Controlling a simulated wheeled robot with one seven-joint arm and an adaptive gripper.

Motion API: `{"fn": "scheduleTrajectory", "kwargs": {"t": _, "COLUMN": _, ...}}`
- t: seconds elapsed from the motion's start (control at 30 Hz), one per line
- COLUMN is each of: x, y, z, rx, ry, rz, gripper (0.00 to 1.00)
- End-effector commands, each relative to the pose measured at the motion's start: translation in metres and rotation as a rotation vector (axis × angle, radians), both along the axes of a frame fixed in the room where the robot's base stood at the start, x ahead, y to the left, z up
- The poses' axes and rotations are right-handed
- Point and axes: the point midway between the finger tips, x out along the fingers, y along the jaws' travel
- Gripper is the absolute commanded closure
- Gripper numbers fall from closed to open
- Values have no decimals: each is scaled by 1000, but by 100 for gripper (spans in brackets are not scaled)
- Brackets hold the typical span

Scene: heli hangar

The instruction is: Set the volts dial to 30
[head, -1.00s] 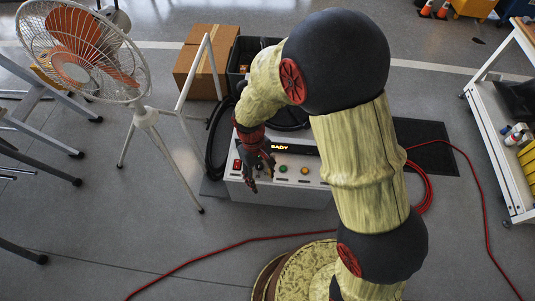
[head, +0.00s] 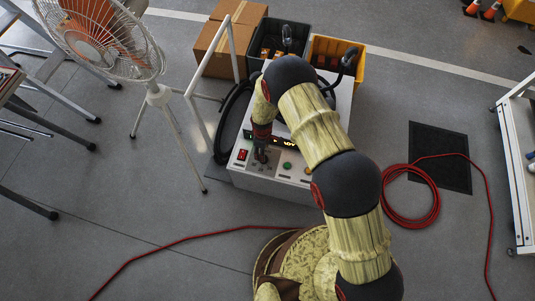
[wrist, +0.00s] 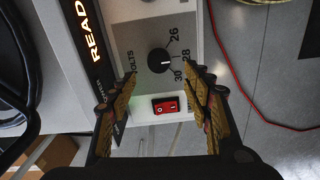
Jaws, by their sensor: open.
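The volts dial (wrist: 159,61) is a round black knob with a white pointer mark, on the light front panel (wrist: 133,36) of a power unit. In the wrist view its pointer faces right, roughly between the printed 28 and 30; the exact setting is hard to tell. My gripper (wrist: 160,80) is open, with its fingers spread to either side of the dial in that view and not closed on it. In the head view my gripper (head: 262,155) is over the panel's left part and hides the dial.
A red rocker switch (wrist: 165,106) is beside the dial, and a lit display (wrist: 95,32) runs along the panel. Green (head: 287,165) and orange (head: 307,170) buttons sit to the right. A fan (head: 95,40) stands left. A red cable (head: 408,212) lies on the floor.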

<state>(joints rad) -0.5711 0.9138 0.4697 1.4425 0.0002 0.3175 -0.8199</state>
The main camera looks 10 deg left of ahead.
Motion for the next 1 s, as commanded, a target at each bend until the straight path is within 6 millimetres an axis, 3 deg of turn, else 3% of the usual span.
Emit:
{"fn": "scheduleTrajectory", "kwargs": {"t": 0.13, "x": 1, "y": 0, "z": -10, "rx": 1, "ry": -2, "rz": 18, "gripper": 50}}
{"fn": "scheduleTrajectory", "kwargs": {"t": 0.4, "x": 1, "y": 0, "z": -51, "rx": 0, "ry": 0, "rz": 16, "gripper": 50}}
{"fn": "scheduleTrajectory", "kwargs": {"t": 0.6, "x": 1, "y": 0, "z": -72, "rx": 1, "ry": -2, "rz": 15, "gripper": 50}}
{"fn": "scheduleTrajectory", "kwargs": {"t": 1.0, "x": 1, "y": 0, "z": -76, "rx": 2, "ry": -2, "rz": 15, "gripper": 52}}
